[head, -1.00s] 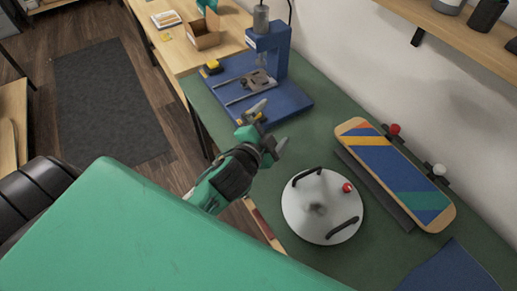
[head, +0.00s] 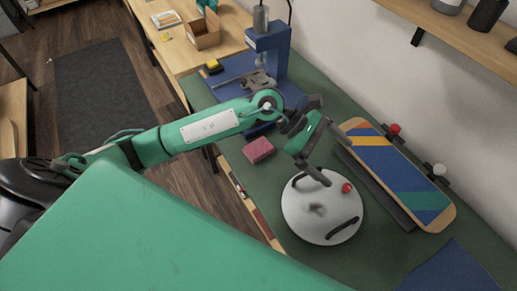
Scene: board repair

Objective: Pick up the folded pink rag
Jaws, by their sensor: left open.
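The folded pink rag (head: 258,150) lies on the green bench top (head: 262,186) near its front edge, just below my left forearm in the head view. My left gripper (head: 338,161) is to the right of the rag, apart from it. Its two fingers are spread, with nothing between them. My right gripper is not in view.
The round white lid (head: 321,222) has dark handles and a red knob. A striped skateboard deck (head: 392,168) sits behind it. A blue press (head: 268,50) stands at the bench's far end, partly behind my arm. A blue cloth (head: 455,270) lies at lower right.

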